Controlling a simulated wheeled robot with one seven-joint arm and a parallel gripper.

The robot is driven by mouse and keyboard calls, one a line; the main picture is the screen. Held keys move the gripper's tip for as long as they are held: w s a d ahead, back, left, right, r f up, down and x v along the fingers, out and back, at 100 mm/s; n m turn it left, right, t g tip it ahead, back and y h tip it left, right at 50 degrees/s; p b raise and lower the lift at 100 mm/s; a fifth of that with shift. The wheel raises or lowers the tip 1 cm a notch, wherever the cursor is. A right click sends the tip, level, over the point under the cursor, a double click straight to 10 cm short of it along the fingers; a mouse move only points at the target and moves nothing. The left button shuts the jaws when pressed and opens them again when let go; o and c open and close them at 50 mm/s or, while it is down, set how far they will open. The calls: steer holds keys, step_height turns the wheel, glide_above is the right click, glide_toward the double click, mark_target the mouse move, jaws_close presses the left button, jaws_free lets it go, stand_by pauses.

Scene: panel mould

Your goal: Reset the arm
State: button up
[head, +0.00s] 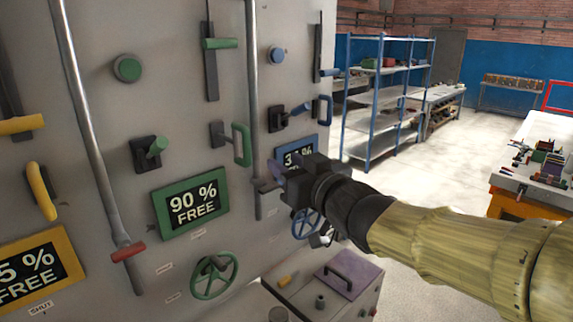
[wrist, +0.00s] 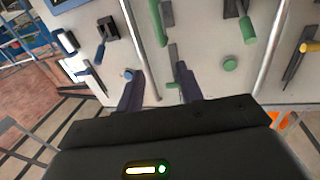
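My arm (head: 440,240) reaches in from the right in the head view toward a grey upright panel. My gripper (head: 270,178) is at its end, close to the panel beside the blue-framed display (head: 297,151). In the wrist view, the two dark purple fingers of my gripper (wrist: 159,72) stand well apart, with no held object visible. A grey pole (wrist: 143,50) shows between them there; I cannot tell whether they touch it. In the head view the same pole (head: 252,90) runs down behind my gripper.
The panel (head: 180,100) carries green, blue and yellow handles and knobs. A green display (head: 190,205) reads 90 % FREE; a green wheel (head: 214,275) sits below. A low box (head: 340,285) stands under my arm. Blue shelving (head: 380,100) and open floor lie behind; an orange bench (head: 530,195) is right.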

steer(key=d+f+m+g+h+b, duration=0.2)
steer(key=d+f+h, duration=0.2)
steer(key=f, duration=0.7)
steer(key=d+f+m+g+h+b, duration=0.2)
steer(key=d+f+h, duration=0.1)
steer(key=f, duration=0.8)
steer(key=s+d+f+m+g+h+b, duration=0.1)
steer(key=s+d+f+g+b, duration=0.1)
steer(key=s+f+g, duration=0.2)
steer(key=s+d+f+g+b, duration=0.2)
steer(key=s+f+g, duration=0.3)
steer(key=s+f, duration=0.5)
step_height(320, 180, down, 6)
steer(key=shift+s+d+r+m+h, duration=0.1)
steer(key=shift+s+d+m+h, duration=0.15)
steer(key=shift+m+h, duration=0.15)
steer(key=shift+w, duration=0.15)
